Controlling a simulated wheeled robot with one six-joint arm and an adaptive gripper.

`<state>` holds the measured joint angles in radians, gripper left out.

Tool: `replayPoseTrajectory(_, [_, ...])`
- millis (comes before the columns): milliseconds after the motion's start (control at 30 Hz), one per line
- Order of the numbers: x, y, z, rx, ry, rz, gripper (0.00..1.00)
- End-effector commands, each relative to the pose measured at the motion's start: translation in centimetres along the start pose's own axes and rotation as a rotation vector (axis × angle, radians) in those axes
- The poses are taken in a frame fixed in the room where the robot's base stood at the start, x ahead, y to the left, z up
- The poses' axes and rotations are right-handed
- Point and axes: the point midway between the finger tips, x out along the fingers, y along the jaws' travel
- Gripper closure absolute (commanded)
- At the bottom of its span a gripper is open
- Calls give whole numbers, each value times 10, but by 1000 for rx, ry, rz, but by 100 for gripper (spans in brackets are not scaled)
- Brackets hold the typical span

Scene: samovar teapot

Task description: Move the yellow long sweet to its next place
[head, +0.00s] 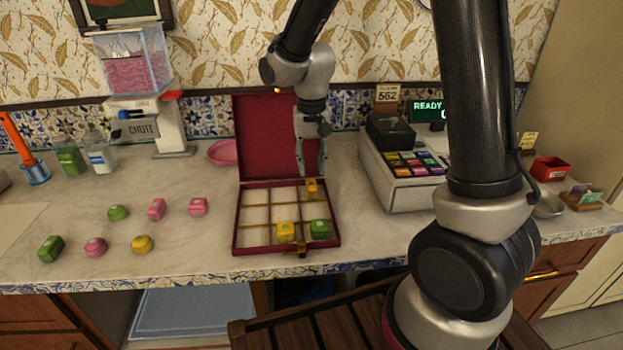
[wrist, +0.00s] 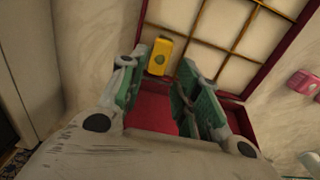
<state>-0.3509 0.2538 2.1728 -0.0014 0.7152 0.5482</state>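A yellow long sweet (head: 311,186) is in the back right compartment of the open red box (head: 237,222). In the wrist view the same yellow sweet (wrist: 159,56) shows with a small green mark, beyond and between my fingertips. My gripper (head: 312,165) is at the back right of the box, in front of the raised lid (head: 262,135), pointing down. Its green-padded fingers (wrist: 163,72) are apart with nothing clearly held. A yellow blocky sweet (head: 285,232) is in the front middle compartment and a green sweet (head: 321,229) in the front right one. The other compartments look empty.
Green (head: 50,248), pink (head: 95,247) and yellow (head: 142,244) sweets, with several others, lie on the counter left of the box. A pink dish (head: 222,152) stands behind them. A cash register (head: 400,190) stands close to the right of the box.

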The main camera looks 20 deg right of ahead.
Motion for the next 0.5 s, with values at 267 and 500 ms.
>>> replayPoseTrajectory(267, [-45,0,0,0,1,0,68])
replayPoseTrajectory(500, [-56,3,2,-1,4,-3,68])
